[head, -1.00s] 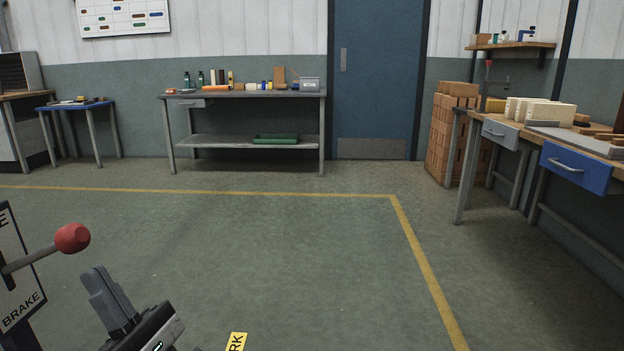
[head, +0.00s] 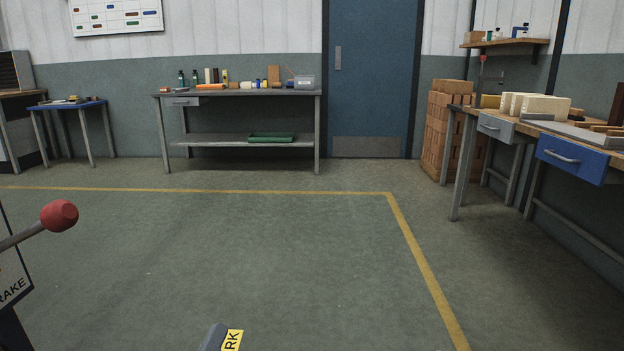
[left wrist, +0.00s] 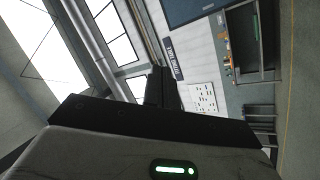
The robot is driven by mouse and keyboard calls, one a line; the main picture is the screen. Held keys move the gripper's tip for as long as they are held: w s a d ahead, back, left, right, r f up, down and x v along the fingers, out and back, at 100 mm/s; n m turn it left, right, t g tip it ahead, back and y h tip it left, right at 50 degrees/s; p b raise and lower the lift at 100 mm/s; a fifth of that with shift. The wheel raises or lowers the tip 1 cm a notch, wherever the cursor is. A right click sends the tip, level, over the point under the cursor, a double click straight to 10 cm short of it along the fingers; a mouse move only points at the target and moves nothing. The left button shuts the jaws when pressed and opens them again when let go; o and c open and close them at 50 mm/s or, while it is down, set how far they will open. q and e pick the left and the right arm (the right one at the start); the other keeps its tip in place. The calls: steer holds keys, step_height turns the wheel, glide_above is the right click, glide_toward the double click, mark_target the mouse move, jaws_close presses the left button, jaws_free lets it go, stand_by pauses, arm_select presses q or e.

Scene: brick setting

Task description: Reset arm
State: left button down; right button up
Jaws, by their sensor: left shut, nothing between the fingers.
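My left gripper (head: 213,338) shows only as a dark grey tip at the bottom edge of the head view, left of a yellow label. In the left wrist view its dark fingers (left wrist: 163,88) are together with nothing between them. They point towards the upper wall and windows, and the wall appears sideways. No object is near the fingertips. My right gripper is in neither view.
A lever with a red knob (head: 59,215) stands at the near left by a brake sign (head: 14,285). A workbench with a blue drawer (head: 572,160) is at right. A grey table (head: 240,93) stands by the back wall. The floor (head: 250,250) ahead is clear.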

arm_select(q)
steer(key=s+d+f+m+g+h, duration=0.1)
steer(key=s+d+f+m+g, duration=0.4)
steer(key=s+f+m+g, duration=0.25)
steer(key=s+a+r+g+y+p, duration=0.1)
steer(key=r+p, duration=0.4)
steer(key=p, duration=0.8)
steer(key=s+a+r+g+y+p, duration=0.1)
steer(key=a+r+p, duration=0.4)
steer(key=p, duration=0.8)
steer(key=shift+s+r+m+g+y, duration=0.3)
steer(key=shift+m+g+y, duration=0.15)
steer(key=shift+g+y, duration=0.55)
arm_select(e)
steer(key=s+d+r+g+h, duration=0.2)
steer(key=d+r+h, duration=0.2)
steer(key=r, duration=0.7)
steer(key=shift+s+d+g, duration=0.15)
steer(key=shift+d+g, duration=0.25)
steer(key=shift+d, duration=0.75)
